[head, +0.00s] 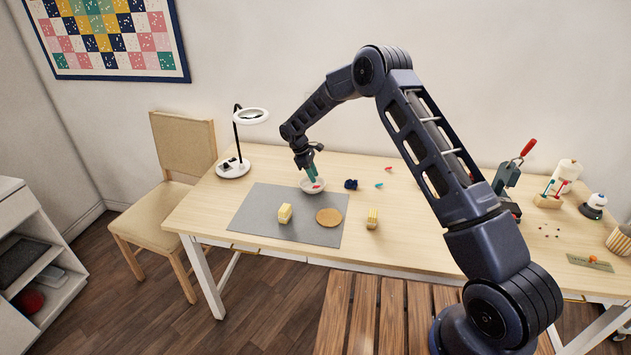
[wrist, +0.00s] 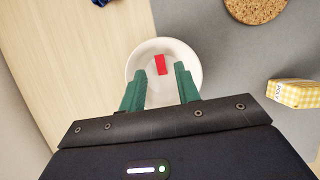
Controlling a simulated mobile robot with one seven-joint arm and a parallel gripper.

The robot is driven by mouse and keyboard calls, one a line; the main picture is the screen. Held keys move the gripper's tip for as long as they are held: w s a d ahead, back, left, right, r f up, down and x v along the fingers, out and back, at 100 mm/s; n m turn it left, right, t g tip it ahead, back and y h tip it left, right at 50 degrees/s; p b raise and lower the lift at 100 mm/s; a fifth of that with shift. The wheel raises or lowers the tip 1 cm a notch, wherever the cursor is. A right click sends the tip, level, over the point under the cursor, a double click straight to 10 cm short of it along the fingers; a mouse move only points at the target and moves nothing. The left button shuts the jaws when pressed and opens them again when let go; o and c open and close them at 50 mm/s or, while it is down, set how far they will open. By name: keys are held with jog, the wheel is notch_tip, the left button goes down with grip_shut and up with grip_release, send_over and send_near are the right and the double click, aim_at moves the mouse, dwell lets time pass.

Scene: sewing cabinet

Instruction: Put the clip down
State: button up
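A small red clip (wrist: 161,65) lies in the white bowl (wrist: 155,47) in the wrist view. It shows as a red speck in the head view (head: 317,188), in the bowl (head: 306,189). My gripper (wrist: 162,70) has its green fingers spread over the bowl, one on each side of the clip, with white showing between each finger and the clip. In the head view my gripper (head: 312,180) points down into the bowl. The exact height of the fingertips above the bowl's floor cannot be told.
The bowl stands at the back of a grey mat (head: 255,215). A yellow block (head: 285,213) and a cork disc (head: 328,217) lie on the mat. A dark blue item (head: 351,184) and small red (head: 388,168) and teal (head: 379,185) pieces lie right. A lamp (head: 233,168) stands left.

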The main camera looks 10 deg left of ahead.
jog(key=v, duration=0.8)
jog(key=shift+a+r, duration=0.15)
jog(key=shift+r, duration=0.2)
jog(key=d+r+m+y, duration=0.1)
jog(key=d+r+m, duration=0.3)
jog(key=d+r, duration=1.35)
jog(key=s+d+r+m+t+y, duration=0.1)
jog(key=s+d+r+m, duration=0.1)
jog(key=s+d+r, duration=0.35)
jog(key=s+d+r+m+y, duration=0.1)
jog(key=s+d+r+m, duration=0.1)
jog(key=d+r, duration=0.55)
jog(key=s+d+r+m+t, duration=0.1)
jog(key=s+d+r+m, duration=0.1)
jog(key=s+d, duration=0.55)
jog(key=s+d+r+m, duration=0.1)
jog(key=s+d+m, duration=0.2)
jog(key=s+d, duration=0.4)
jog(key=s+d+f+m+t, duration=0.1)
jog(key=s+d+f+m, duration=0.1)
jog(key=s+d, duration=0.2)
jog(key=s+d+f+m+t+y, duration=0.1)
jog(key=s+d+m, duration=0.2)
jog(key=s, duration=0.8)
jog(key=shift+s+d+f+t, duration=0.3)
jog(key=shift+d+f, duration=0.05)
jog(key=shift+d, duration=0.65)
